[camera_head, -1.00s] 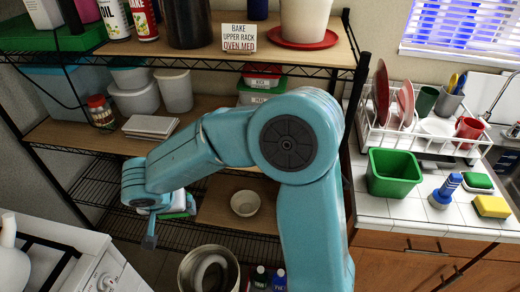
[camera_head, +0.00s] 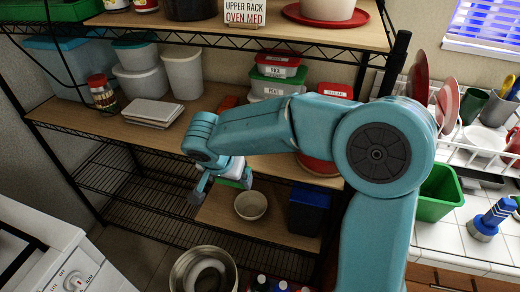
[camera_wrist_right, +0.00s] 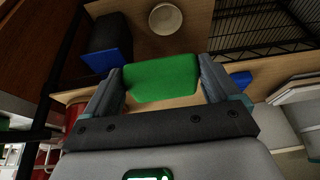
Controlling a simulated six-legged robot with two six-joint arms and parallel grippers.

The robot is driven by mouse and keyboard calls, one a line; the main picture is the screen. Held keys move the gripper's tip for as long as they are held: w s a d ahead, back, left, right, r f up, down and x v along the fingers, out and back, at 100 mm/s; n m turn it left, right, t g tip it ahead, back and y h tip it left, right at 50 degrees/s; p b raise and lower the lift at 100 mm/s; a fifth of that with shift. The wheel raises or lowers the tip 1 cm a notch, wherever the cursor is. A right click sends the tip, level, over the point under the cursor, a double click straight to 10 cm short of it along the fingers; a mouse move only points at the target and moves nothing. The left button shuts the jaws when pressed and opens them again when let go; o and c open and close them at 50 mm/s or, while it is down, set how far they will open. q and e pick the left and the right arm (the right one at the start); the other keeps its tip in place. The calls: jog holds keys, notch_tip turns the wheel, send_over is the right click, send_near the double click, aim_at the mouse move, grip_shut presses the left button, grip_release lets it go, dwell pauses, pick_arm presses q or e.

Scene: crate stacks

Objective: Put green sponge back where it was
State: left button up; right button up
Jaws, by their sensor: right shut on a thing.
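The green sponge (camera_wrist_right: 160,82) is a green block held between the two fingers of my right gripper in the right wrist view. In the head view my right gripper (camera_head: 224,187) hangs in front of the wire shelf, left of the bowl and a little above it. A green edge of the sponge (camera_head: 246,178) shows at its jaws; the rest is hidden by the hand. My left gripper is not in view.
A bowl (camera_head: 251,205) and a blue bin (camera_head: 309,210) stand on the lower shelf. A metal pot (camera_head: 203,272) and bottles are below. A green tub (camera_head: 436,193), dish rack and blue-handled brush (camera_head: 491,218) are on the right counter. The lower wire shelf's left side is clear.

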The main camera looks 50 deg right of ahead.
jog(key=shift+d+f, duration=0.15)
jog(key=shift+f, duration=0.3)
jog(key=w+d+p, duration=0.1)
jog(key=w+d, duration=0.2)
jog(key=d, duration=0.2)
jog(key=w+d+p, duration=0.2)
jog(key=w+d, duration=0.1)
jog(key=d, duration=0.1)
jog(key=w+d+p, duration=0.2)
jog(key=w+d, duration=0.1)
jog(key=d, duration=0.2)
jog(key=shift+w+d, duration=0.15)
jog(key=shift+d, duration=0.2)
notch_tip(320, 180, down, 4)
jog(key=shift+r, duration=0.2)
jog(key=shift+w+d, duration=0.1)
